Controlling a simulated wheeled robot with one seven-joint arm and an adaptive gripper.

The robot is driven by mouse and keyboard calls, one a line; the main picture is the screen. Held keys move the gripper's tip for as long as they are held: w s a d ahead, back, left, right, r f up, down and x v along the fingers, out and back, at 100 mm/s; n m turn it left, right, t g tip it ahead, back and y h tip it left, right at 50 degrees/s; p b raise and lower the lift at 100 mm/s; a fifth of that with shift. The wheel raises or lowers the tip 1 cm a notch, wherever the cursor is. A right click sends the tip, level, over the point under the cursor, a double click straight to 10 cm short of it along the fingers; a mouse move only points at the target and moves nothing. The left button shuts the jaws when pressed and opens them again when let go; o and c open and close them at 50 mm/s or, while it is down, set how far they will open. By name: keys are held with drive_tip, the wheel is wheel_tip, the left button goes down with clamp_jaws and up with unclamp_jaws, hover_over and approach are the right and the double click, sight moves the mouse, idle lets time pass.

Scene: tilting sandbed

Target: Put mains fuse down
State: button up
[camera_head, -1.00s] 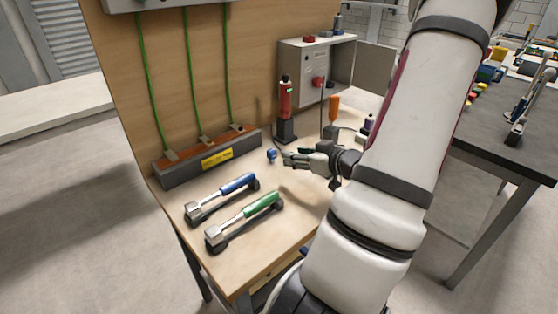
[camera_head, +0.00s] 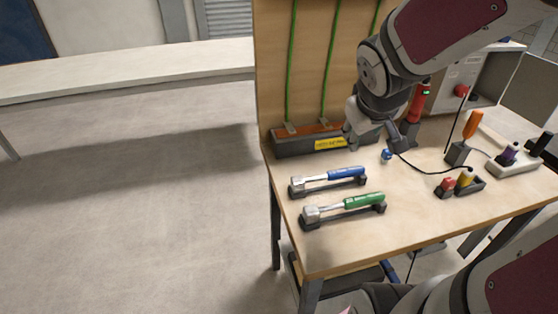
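I cannot pick out a mains fuse for sure. A small blue piece (camera_head: 386,155) stands on the wooden bench (camera_head: 300,255), behind the blue-handled torque wrench. A red piece (camera_head: 446,184) and a yellow piece (camera_head: 466,177) sit in dark holders at the bench's middle right. My gripper (camera_head: 378,140) points down over the back of the bench, in front of the long grey block and just above and behind the blue piece. Its fingertips are small and partly hidden by its own body. Whether it holds anything does not show.
Blue-handled (camera_head: 330,178) and green-handled (camera_head: 345,208) torque wrenches lie in cradles at the front left. The grey block (camera_head: 295,146) lies along the backboard. A red tool (camera_head: 419,100), an orange-handled screwdriver (camera_head: 472,124) and a purple piece (camera_head: 510,152) stand behind and right. A black cable crosses the bench.

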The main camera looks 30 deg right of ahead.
drive_tip(key=s+a+r+n+g+y, duration=0.1)
drive_tip(key=s+a+y, duration=0.1)
drive_tip(key=s+a, duration=0.4)
drive_tip(key=s+a+r+g+y, duration=0.1)
drive_tip(key=s+a+y, duration=0.2)
drive_tip(key=s+a, duration=0.4)
drive_tip(key=a, duration=0.7)
drive_tip(key=shift+s+r+n, duration=0.15)
drive_tip(key=shift+r+n, duration=0.05)
drive_tip(key=shift+n, duration=0.2)
drive_tip(key=shift+r, duration=0.1)
